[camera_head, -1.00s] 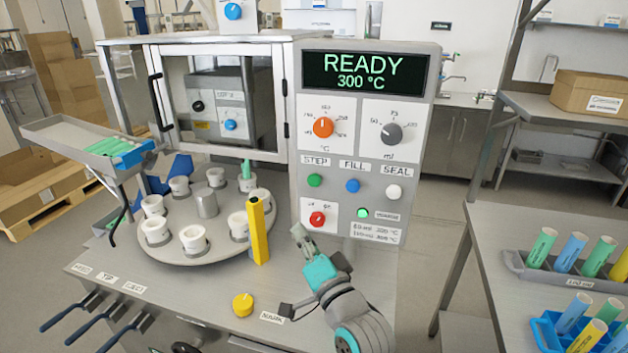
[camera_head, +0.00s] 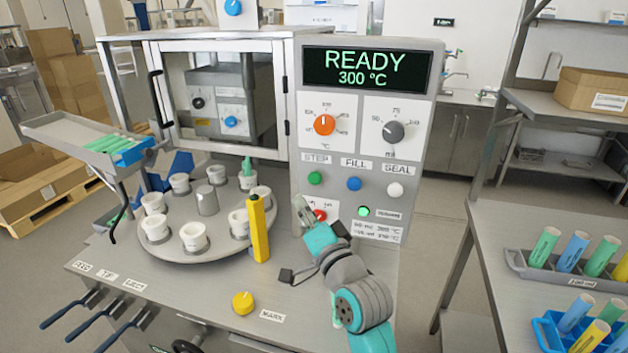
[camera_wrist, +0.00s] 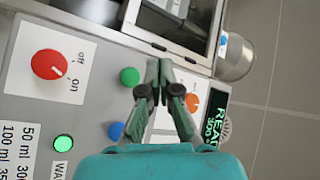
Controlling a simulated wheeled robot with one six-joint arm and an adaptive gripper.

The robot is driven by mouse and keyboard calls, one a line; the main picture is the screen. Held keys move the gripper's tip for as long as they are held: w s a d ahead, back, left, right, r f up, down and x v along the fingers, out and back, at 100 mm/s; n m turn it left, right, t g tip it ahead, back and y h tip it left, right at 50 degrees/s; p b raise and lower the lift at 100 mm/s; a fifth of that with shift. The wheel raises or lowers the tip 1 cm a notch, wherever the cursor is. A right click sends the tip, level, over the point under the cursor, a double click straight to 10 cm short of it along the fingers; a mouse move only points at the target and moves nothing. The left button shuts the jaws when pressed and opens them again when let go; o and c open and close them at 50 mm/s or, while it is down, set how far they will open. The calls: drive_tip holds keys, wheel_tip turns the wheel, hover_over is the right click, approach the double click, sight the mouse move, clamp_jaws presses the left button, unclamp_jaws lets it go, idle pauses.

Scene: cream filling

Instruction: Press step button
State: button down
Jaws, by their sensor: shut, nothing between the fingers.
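The green step button (camera_head: 315,178) sits under the STEP label on the grey control panel (camera_head: 300,240). In the wrist view the green button (camera_wrist: 129,76) lies just left of my fingertips. My gripper (camera_head: 328,206) is in front of the panel, below the step button, and partly hides the red knob (camera_head: 319,216). In the wrist view my gripper (camera_wrist: 159,64) has its fingertips together with nothing between them. The fingertips look apart from the button, but the exact gap cannot be told.
The blue fill button (camera_head: 354,184) and white seal button (camera_head: 395,190) are to the right. A lit green light (camera_head: 363,211) is below. A yellow post (camera_head: 259,229) stands left of my gripper, beside the turntable (camera_head: 200,249) of white cups. The display (camera_head: 366,70) reads READY 300 °C.

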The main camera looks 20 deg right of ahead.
drive_tip(key=w+d, duration=0.3)
drive_tip(key=w, duration=0.2)
drive_tip(key=shift+d, duration=0.4)
drive_tip(key=shift+w, duration=0.15)
idle(1.1)
drive_tip(key=shift+w+d, duration=0.25)
drive_tip(key=shift+w+d, duration=0.35)
drive_tip(key=shift+w, duration=0.1)
idle(1.0)
drive_tip(key=shift+s+a, duration=0.1)
drive_tip(key=shift+s, duration=0.05)
drive_tip(key=shift+s+a, duration=0.5)
drive_tip(key=shift+s, duration=0.15)
drive_tip(key=s+a, duration=0.1)
drive_tip(key=s, duration=0.1)
drive_tip(key=s+a, duration=0.2)
idle(0.7)
